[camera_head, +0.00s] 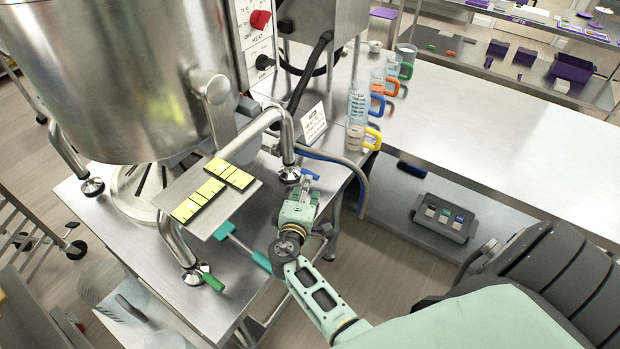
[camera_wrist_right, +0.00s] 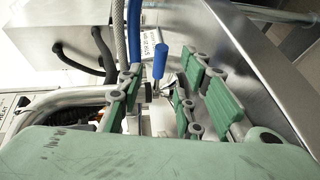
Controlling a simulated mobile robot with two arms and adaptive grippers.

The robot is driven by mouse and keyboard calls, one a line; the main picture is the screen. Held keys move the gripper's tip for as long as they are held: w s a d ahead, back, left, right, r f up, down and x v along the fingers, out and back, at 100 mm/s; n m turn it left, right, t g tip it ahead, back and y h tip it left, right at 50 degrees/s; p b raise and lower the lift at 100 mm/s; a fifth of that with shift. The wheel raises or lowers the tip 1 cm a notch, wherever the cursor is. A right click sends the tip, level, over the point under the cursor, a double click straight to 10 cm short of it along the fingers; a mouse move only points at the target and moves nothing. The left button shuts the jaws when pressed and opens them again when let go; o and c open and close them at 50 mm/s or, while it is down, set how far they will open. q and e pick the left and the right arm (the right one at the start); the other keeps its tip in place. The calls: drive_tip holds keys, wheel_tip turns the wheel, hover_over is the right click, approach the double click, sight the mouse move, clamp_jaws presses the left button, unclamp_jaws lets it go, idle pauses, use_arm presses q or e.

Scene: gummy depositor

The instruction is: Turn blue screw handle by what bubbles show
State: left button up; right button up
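The blue screw handle (camera_head: 309,174) sticks out at the foot of a right-hand leg of the big steel kettle machine. In the wrist view the blue handle (camera_wrist_right: 160,62) stands upright between the green finger pads, with gaps on both sides. My right gripper (camera_head: 303,190) is close to it and open; its fingers also show in the wrist view (camera_wrist_right: 157,92). Two yellow levels (camera_head: 198,200) (camera_head: 229,173) lie at an angle to each other on a steel plate (camera_head: 230,207); their bubbles are too small to read. My left gripper is not in view.
A green screw handle (camera_head: 213,282) sits at the front foot. A blue hose (camera_head: 335,160) and a sign (camera_head: 313,123) are near the blue handle. Jugs with coloured handles (camera_head: 357,105) stand on the bench (camera_head: 500,130).

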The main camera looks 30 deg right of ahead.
sight(305, 172)
drive_tip(key=b+x, duration=0.1)
drive_tip(key=x, duration=0.4)
drive_tip(key=shift+w+d+f, duration=0.1)
drive_tip(key=shift+w+d, duration=0.15)
clamp_jaws()
idle(0.4)
